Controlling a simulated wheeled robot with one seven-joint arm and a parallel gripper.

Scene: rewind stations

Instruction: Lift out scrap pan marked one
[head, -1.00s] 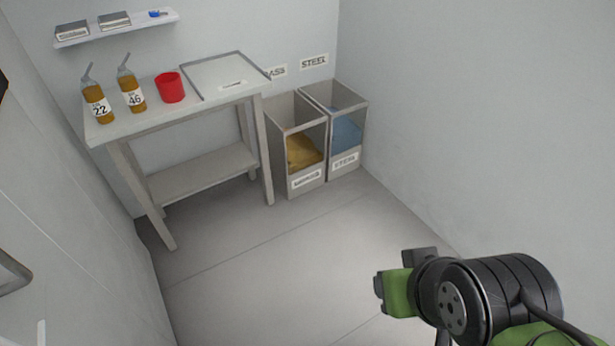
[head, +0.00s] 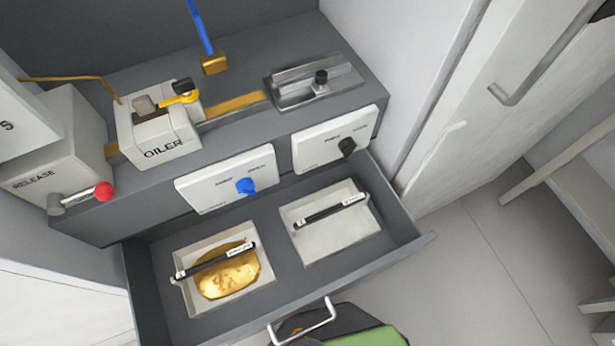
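An open grey drawer (head: 408,245) holds two pale pans side by side. The left pan (head: 180,301) contains gold-coloured scrap (head: 228,273). The right pan (head: 350,248) looks empty. A black handle bar with a small white label spans each pan; the labels are too small to read, so I cannot tell which pan is marked one. My gripper (head: 322,318) shows only in part at the bottom edge, dark and green, beside the drawer's pale front handle (head: 303,326). Its fingers are not clear, so I cannot tell whether it touches the handle.
Above the drawer are a panel with a blue knob (head: 246,186), one with a black knob (head: 347,146), the OILER box (head: 160,139) and the RELEASE box (head: 62,160) with a red knob. A blue rod (head: 202,27) hangs above.

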